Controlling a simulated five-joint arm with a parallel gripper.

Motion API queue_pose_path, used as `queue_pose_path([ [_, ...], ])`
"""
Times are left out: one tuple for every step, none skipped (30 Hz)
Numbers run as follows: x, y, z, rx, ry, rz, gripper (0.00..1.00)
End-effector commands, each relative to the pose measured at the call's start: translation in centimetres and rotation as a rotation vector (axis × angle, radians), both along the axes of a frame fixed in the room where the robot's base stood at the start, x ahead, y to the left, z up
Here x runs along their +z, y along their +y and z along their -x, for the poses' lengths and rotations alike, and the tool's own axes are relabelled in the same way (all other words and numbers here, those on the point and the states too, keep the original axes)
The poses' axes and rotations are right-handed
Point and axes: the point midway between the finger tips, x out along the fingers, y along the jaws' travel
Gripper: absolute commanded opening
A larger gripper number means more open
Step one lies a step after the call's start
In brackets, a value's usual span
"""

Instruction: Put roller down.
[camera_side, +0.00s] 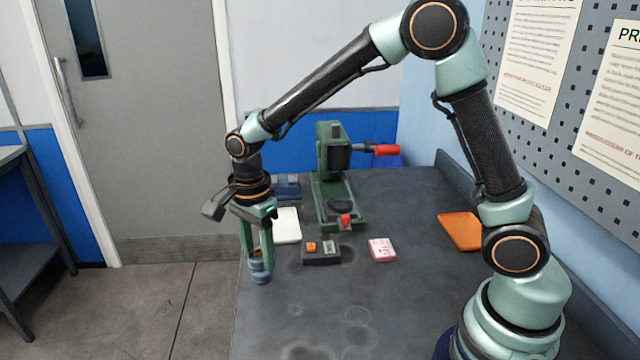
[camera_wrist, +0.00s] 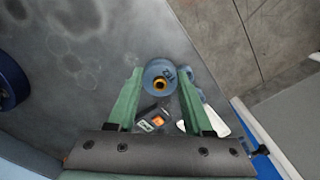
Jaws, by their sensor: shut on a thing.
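The roller (camera_side: 261,277) is a blue-grey, ribbed-looking upright piece at the left edge of the dark bench (camera_side: 300,318). My gripper (camera_side: 258,258) points down and is shut on it, with green fingers on either side. In the wrist view the roller (camera_wrist: 154,72) is a blue round top with an orange-yellow centre, between the fingertips of my gripper (camera_wrist: 160,80). I cannot tell whether its base touches the bench. The fingers hide part of its upper body in the side view.
A small dark box with an orange button (camera_side: 321,257) lies right of my gripper. Behind stand a white slab (camera_side: 287,226) and a green press (camera_side: 327,185) with a red handle. A pink block (camera_side: 381,250) and an orange pad (camera_side: 460,231) lie further right. The front bench is clear.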

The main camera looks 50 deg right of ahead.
Motion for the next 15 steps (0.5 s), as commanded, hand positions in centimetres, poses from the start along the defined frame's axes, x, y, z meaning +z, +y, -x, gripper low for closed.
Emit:
queue_pose_path([
  [1.7,0.0,-0.1,0.0,-0.008,-0.002,0.0],
  [2.5,0.0,-0.2,0.0,-0.008,-0.002,0.0],
  [3.4,0.0,-0.1,0.0,-0.007,-0.001,0.0],
  [4.1,0.0,-0.1,0.0,-0.007,-0.001,0.0],
  [4.8,0.0,-0.1,0.0,-0.007,-0.001,0.0],
  [5.6,0.0,-0.1,0.0,-0.006,-0.001,0.0],
  [6.2,0.0,-0.1,0.0,-0.005,-0.001,0.0],
  [6.7,0.0,-0.1,0.0,-0.005,-0.001,0.0],
  [7.3,0.0,-0.1,0.0,-0.004,-0.001,0.0],
  [7.7,0.0,-0.1,0.0,-0.004,-0.001,0.0],
  [8.0,0.0,-0.1,0.0,-0.003,-0.001,0.0],
  [8.5,0.0,-0.1,0.0,-0.003,-0.001,0.0],
  [8.7,0.0,-0.1,0.001,-0.003,-0.001,0.0],
  [8.9,0.0,0.0,0.005,-0.002,0.0,0.0],
  [9.2,-0.1,0.0,0.013,-0.001,0.0,0.0],
])
